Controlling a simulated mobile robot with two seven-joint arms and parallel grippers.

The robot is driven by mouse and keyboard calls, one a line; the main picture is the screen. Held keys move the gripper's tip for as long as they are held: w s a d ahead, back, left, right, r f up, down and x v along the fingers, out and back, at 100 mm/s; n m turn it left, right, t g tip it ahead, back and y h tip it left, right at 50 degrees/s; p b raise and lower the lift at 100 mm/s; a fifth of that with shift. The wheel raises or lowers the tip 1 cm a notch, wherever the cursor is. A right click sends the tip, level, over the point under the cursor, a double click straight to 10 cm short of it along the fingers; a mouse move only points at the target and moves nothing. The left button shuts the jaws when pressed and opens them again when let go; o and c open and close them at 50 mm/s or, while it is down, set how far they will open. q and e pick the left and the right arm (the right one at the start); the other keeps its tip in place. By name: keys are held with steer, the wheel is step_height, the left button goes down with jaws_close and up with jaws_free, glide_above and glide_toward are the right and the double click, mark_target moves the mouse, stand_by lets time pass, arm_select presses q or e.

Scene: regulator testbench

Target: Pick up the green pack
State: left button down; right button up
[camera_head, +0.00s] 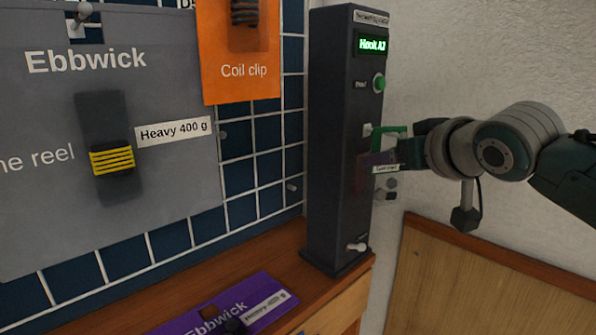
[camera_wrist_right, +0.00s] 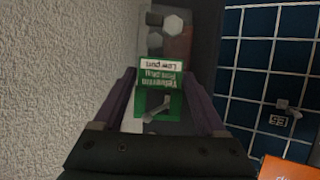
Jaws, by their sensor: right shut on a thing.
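The green pack (camera_wrist_right: 172,82) sits between the two fingers of my right gripper (camera_wrist_right: 160,78) in the right wrist view, with white label strips that appear upside down. In the head view a green edge of the pack (camera_head: 390,130) shows beside the right face of the dark tower, and my right gripper (camera_head: 385,158) is shut on it there. The gripper and tower hide much of the pack. A grey hook-like piece (camera_wrist_right: 158,108) shows in front of the pack in the wrist view; I cannot tell whether they touch. My left gripper is not in view.
The dark tower (camera_head: 335,150) has a lit green display (camera_head: 372,44) and a green button (camera_head: 379,83). It stands on a wooden bench (camera_head: 285,255). A purple card (camera_head: 255,290) lies on the bench. Grey (camera_head: 60,200) and orange (camera_head: 240,85) cards hang on the tiled wall.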

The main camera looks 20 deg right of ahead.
steer(key=shift+r, duration=0.15)
steer(key=shift+c, duration=0.3)
steer(key=s+d+p, duration=0.1)
steer(key=s+d, duration=0.1)
steer(key=s, duration=0.6)
steer(key=s+d+r+p, duration=0.1)
steer(key=s+d, duration=0.2)
steer(key=s, duration=0.6)
steer(key=shift+s+r, duration=0.15)
stand_by(0.5)
